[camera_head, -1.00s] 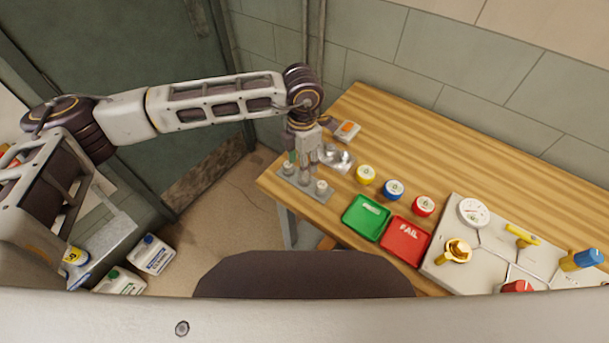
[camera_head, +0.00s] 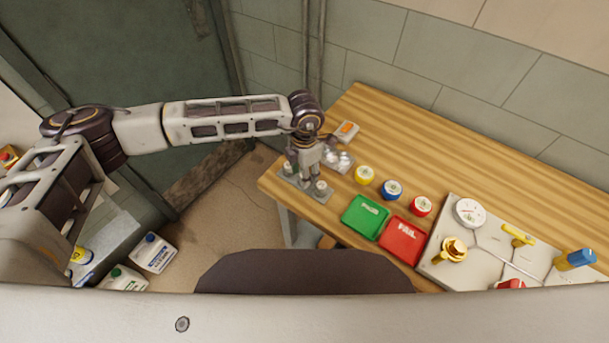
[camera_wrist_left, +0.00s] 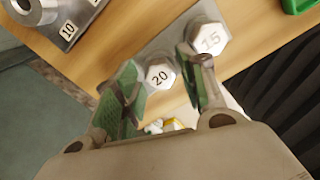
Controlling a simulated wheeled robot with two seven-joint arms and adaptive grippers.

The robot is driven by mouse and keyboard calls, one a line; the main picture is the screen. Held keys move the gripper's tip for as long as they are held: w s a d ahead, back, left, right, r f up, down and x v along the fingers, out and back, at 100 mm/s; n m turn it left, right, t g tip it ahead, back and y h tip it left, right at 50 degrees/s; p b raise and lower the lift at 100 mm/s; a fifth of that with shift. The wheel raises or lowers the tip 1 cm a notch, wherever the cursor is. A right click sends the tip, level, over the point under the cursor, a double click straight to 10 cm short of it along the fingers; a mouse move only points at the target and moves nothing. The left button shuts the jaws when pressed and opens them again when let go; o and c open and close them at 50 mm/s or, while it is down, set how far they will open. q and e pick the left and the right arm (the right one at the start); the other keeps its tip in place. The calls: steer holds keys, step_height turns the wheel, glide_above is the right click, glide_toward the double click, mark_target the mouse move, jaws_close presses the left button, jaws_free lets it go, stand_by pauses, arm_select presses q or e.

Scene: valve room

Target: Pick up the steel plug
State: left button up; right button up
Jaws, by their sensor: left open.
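Hexagonal steel plugs stand on a grey rack (camera_head: 303,189) at the left end of the wooden bench. In the left wrist view, a steel plug marked 20 (camera_wrist_left: 160,73) lies between the fingers of my left gripper (camera_wrist_left: 163,88). A plug marked 15 (camera_wrist_left: 208,36) stands beyond it, close to the right finger. My left gripper is open, with green finger pads; in the head view it (camera_head: 304,172) is over the rack and hides its middle. I cannot tell whether the fingers touch the plug. My right gripper is not in view.
A grey holder (camera_head: 339,160) marked 10 in the wrist view stands behind the rack. Yellow (camera_head: 364,174), blue and red-topped jars, a green tray (camera_head: 365,216), a red tray (camera_head: 404,242) and a valve panel (camera_head: 480,243) are to the right. The bench's front edge is close by.

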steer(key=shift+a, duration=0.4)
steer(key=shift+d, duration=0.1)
arm_select(q)
steer(key=c, duration=0.9)
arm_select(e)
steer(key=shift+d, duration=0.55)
arm_select(q)
steer(key=shift+r, duration=0.1)
